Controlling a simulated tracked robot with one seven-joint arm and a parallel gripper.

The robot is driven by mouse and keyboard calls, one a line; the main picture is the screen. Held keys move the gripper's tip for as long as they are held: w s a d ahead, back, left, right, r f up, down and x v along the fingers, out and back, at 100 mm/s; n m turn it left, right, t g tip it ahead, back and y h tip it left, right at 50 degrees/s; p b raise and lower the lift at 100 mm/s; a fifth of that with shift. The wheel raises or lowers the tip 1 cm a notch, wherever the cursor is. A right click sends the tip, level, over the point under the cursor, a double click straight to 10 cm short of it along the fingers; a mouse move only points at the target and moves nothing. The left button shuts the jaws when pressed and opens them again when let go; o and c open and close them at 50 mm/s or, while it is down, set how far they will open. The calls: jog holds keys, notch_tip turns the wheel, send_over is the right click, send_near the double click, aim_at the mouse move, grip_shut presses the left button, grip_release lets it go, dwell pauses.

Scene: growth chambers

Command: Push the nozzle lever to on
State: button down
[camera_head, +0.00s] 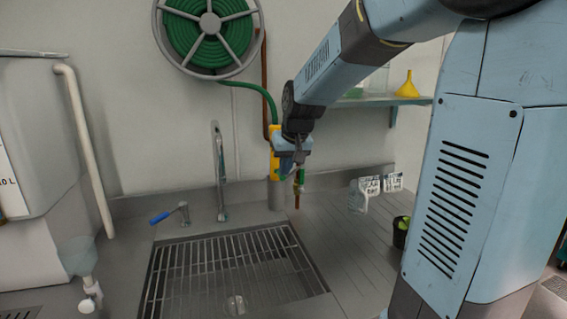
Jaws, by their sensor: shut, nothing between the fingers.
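A yellow nozzle body (275,163) stands upright behind the sink, on a short grey post (276,194). The green hose (250,86) curves down to it from the reel. My gripper (291,172) is shut and empty, pointing down just in front of the nozzle's right side and covering part of it. A small green and brownish piece (298,185) shows just right of and below my gripper. I cannot make out the nozzle lever or its position, and I cannot tell whether my gripper touches the nozzle.
The grated sink (232,263) lies in front, with a tall tap (219,178) and a blue-handled valve (166,216) behind it. A shelf with a yellow funnel (407,86) is behind my arm.

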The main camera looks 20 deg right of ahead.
jog(key=shift+s+f, duration=0.25)
jog(key=shift+f, duration=0.35)
jog(key=shift+s+f, duration=0.25)
jog(key=shift+f, duration=0.3)
jog(key=shift+r, duration=0.2)
jog(key=shift+r, duration=0.6)
jog(key=s+f+v, duration=0.1)
jog(key=s+v, duration=0.1)
jog(key=v, duration=1.1)
jog(key=shift+s+d, duration=0.25)
jog(key=shift+s, duration=0.2)
jog(key=shift+f, duration=0.15)
